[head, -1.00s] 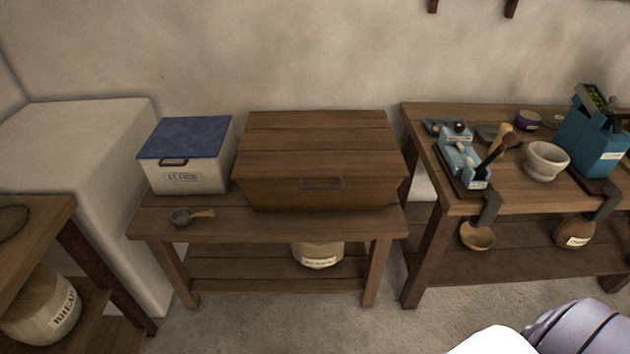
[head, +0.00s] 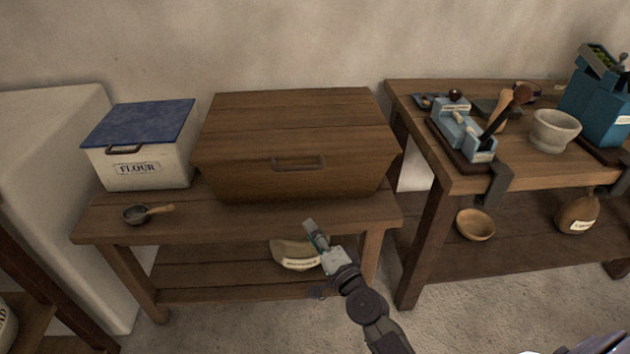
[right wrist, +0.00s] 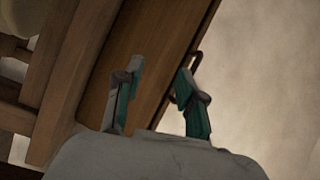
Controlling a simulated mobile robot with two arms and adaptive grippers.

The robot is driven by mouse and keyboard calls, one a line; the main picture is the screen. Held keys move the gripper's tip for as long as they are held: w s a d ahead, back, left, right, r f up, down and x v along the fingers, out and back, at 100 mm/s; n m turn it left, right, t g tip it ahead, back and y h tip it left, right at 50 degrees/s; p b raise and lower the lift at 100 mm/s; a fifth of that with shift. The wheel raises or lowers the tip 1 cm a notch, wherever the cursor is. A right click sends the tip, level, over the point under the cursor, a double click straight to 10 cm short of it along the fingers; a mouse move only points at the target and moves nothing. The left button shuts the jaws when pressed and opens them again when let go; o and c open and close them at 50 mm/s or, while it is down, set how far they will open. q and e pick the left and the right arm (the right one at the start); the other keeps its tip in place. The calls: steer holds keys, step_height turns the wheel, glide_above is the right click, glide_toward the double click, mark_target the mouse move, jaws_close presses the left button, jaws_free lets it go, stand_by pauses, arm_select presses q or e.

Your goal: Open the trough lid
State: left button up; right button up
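The wooden trough (head: 250,180) stands on a low bench with its plank lid (head: 300,115) shut. A dark bar handle (head: 299,162) sits on the trough's front near the lid edge. My right gripper (head: 312,228) is in front of the bench, below and apart from the handle. In the right wrist view its two fingers (right wrist: 160,90) stand apart with nothing between them. The trough's wood (right wrist: 140,60) and the handle (right wrist: 188,75) show beyond the fingers, the handle partly hidden behind one finger. My left gripper is not in view.
A flour box (head: 138,165) with a blue lid stands left of the trough. A small scoop (head: 145,213) lies on the bench (head: 240,222). A second table (head: 520,172) at right carries a clamped blue tool (head: 462,130) and a mortar (head: 555,130). The wall is behind the trough.

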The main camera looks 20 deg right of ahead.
steer(key=m+t, duration=0.2)
glide_toward(295, 170)
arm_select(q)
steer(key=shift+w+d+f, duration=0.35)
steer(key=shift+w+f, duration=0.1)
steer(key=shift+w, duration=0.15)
arm_select(e)
steer(key=shift+h, duration=0.3)
steer(key=w, duration=0.3)
steer(key=w+r, duration=0.1)
steer(key=w, duration=0.3)
steer(key=w+a, duration=0.1)
steer(key=w, duration=0.2)
steer(key=shift+w+a+r, duration=0.1)
steer(key=shift+w+r, duration=0.1)
jaws_close()
